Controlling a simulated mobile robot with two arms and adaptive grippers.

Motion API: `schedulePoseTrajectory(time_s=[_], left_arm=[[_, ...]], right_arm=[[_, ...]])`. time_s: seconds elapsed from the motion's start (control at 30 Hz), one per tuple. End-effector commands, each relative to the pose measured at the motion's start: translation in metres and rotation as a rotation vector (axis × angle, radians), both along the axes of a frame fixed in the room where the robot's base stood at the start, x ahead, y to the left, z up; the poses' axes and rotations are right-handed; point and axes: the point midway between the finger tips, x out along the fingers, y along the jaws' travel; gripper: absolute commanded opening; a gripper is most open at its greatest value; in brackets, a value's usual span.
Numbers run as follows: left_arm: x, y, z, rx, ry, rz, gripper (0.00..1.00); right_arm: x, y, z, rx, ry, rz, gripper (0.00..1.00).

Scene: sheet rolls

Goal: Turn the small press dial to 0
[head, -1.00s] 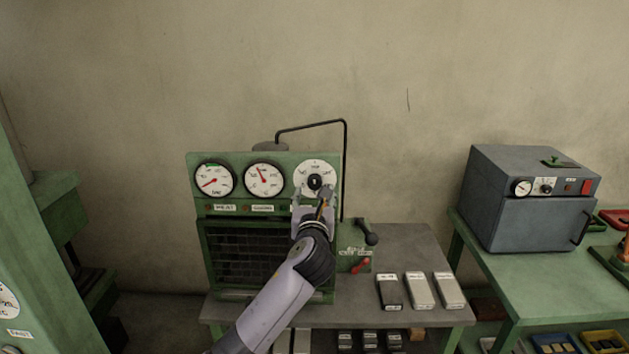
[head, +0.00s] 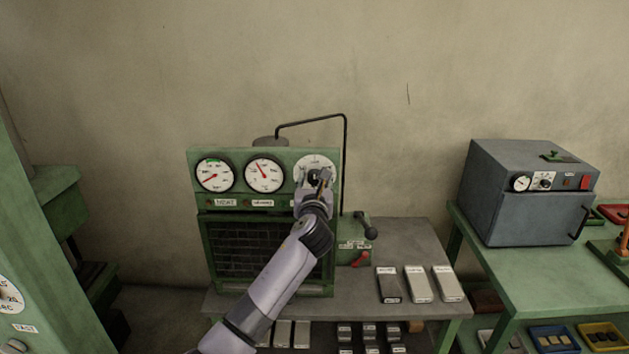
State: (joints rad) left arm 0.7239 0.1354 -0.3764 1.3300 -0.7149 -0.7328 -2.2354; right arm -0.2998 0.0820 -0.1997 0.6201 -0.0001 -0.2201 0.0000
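The small press (head: 268,155) is a green machine on a grey-topped bench. Its dial (head: 315,160) is a white disc with a dark centre knob, at the right of its front panel. My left gripper (head: 316,178) is at the dial's front and covers its lower part and most of the knob. I cannot tell whether the fingers touch or grip the knob, nor the knob's setting. My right gripper is not in view.
Two white gauges (head: 214,175) (head: 264,175) sit left of the dial. A black-knobbed lever (head: 370,232) and a red handle (head: 360,259) are at the press's right side. Several small blocks (head: 418,284) lie on the bench. A grey oven (head: 524,192) stands on the right table.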

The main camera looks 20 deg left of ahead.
Motion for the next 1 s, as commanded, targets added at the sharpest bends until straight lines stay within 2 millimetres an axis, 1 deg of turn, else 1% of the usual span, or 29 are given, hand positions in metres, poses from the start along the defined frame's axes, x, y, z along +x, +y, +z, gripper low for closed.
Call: schedulePoseTrajectory(time_s=[0.07, 0.53, 0.77, 1.0], left_arm=[[-0.0001, 0.0, -0.0001, 0.0, 0.0, 0.0, 0.34], [-0.0002, 0.0, -0.0002, 0.0, 0.0, 0.0, 0.03], [-0.0002, 0.0, -0.0003, -0.018, -0.005, 0.0, 0.03], [-0.0002, 0.0, -0.0005, -0.121, -0.035, 0.0, 0.03]], right_arm=[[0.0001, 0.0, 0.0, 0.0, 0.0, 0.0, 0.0], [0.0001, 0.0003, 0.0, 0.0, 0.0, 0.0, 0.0], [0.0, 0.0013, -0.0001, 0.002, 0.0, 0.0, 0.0], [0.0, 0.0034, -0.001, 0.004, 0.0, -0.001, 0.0]])
